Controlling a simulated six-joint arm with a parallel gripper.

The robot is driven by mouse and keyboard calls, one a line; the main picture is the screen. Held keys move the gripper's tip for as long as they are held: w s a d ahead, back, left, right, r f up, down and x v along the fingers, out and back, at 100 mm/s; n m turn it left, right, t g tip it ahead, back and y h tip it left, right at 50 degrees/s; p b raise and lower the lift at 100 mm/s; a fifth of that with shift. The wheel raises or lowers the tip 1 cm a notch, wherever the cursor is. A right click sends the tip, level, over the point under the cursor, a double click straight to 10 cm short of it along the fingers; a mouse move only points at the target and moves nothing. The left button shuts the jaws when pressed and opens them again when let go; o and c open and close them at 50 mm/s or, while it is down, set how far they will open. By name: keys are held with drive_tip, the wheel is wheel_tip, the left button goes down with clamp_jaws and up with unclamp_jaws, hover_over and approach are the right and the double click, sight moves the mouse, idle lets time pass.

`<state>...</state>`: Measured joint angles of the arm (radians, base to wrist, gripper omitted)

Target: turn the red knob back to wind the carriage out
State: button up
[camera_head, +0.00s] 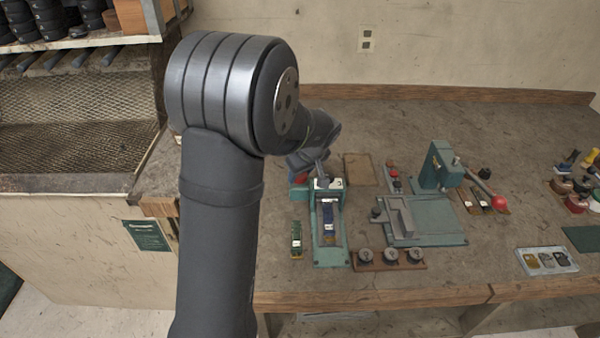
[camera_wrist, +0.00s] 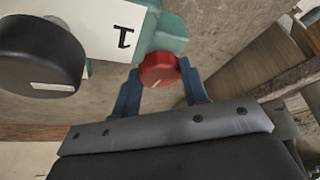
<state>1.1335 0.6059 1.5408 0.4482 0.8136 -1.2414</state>
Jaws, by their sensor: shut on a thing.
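The red knob (camera_wrist: 159,70) sits at the end of a teal housing (camera_wrist: 171,35) in the wrist view. My gripper (camera_wrist: 160,82) has its two blue fingers on either side of the knob, shut on it. In the head view the red knob (camera_head: 299,178) shows partly below my wrist, at the back left of a teal machine (camera_head: 331,252). A long bed with a dark blue piece (camera_head: 328,215) runs toward the front of that machine. The carriage cannot be told apart clearly.
A small green-and-yellow piece (camera_head: 296,240) lies left of the machine. A wooden strip with several round discs (camera_head: 390,260) lies in front, and a teal press with a red-ball lever (camera_head: 438,168) stands to the right. My arm hides the bench's left part.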

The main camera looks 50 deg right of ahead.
drive_tip(key=n+y, duration=0.1)
drive_tip(key=n, duration=0.3)
drive_tip(key=shift+d+n+y, duration=0.15)
drive_tip(key=shift+n+y, duration=0.15)
drive_tip(key=shift+y, duration=0.1)
drive_tip(key=n+y, duration=0.1)
drive_tip(key=n, duration=0.1)
drive_tip(key=n+g+y, duration=0.1)
drive_tip(key=n, duration=0.2)
drive_tip(key=shift+d+n, duration=0.1)
drive_tip(key=shift+n, duration=0.2)
drive_tip(key=n, duration=0.2)
drive_tip(key=n+g+y, duration=0.1)
drive_tip(key=n, duration=0.1)
drive_tip(key=shift+w+d+g, duration=0.1)
drive_tip(key=shift+w+g, duration=0.05)
drive_tip(key=shift+g, duration=0.15)
drive_tip(key=n+g, duration=0.1)
drive_tip(key=n, duration=0.1)
drive_tip(key=n+g, duration=0.1)
drive_tip(key=n, duration=0.2)
drive_tip(key=shift+w, duration=0.1)
drive_tip(key=shift+n, duration=0.5)
drive_tip(key=o, duration=1)
drive_tip(key=shift+c, duration=0.2)
drive_tip(key=v, duration=1.7)
drive_tip(key=shift+d, duration=0.45)
